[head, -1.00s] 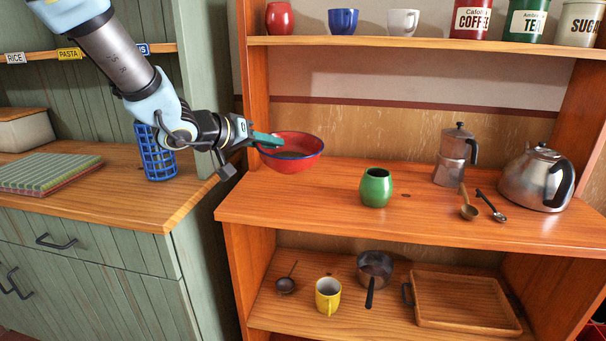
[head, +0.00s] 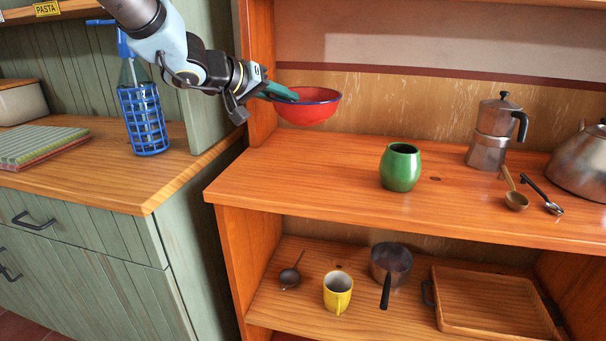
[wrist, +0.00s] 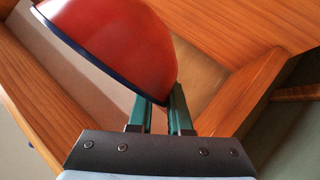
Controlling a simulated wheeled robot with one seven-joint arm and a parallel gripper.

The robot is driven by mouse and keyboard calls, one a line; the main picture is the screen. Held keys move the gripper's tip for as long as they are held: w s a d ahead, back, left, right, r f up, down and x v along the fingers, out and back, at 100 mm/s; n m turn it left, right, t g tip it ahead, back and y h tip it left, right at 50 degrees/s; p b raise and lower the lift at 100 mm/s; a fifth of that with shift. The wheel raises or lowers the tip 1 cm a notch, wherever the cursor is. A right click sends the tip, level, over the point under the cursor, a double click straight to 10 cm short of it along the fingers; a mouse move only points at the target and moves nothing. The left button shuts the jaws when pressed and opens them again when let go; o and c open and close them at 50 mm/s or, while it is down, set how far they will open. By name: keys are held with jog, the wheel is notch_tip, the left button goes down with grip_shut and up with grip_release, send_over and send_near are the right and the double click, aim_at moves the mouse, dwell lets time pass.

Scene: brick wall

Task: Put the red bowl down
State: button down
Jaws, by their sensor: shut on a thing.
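The red bowl (head: 312,108) has a dark blue rim and is held upright above the left part of the middle wooden shelf (head: 290,185). My gripper (head: 284,93) is shut on the bowl's left rim in the head view. In the wrist view the bowl (wrist: 120,45) shows its red outer side, and its rim meets the green fingers of my gripper (wrist: 160,112). The bowl appears clear of the shelf, in front of the back panel.
A green cup (head: 400,168) stands right of the bowl on the shelf. Farther right are a moka pot (head: 492,132), two spoons (head: 516,200) and a kettle (head: 582,165). A side post (head: 262,80) is close left of the bowl. The shelf's front left is clear.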

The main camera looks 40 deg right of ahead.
notch_tip(320, 180, down, 10)
jog(key=b, duration=0.3)
jog(key=shift+r+b, duration=0.1)
jog(key=shift+b, duration=0.3)
jog(key=c, duration=0.8)
grip_release()
jog(key=shift+c, duration=0.2)
jog(key=shift+a+r, duration=0.15)
jog(key=shift+a, duration=0.15)
jog(key=p+v, duration=0.2)
jog(key=v, duration=0.9)
jog(key=shift+a+r, duration=0.1)
jog(key=shift+a, duration=0.15)
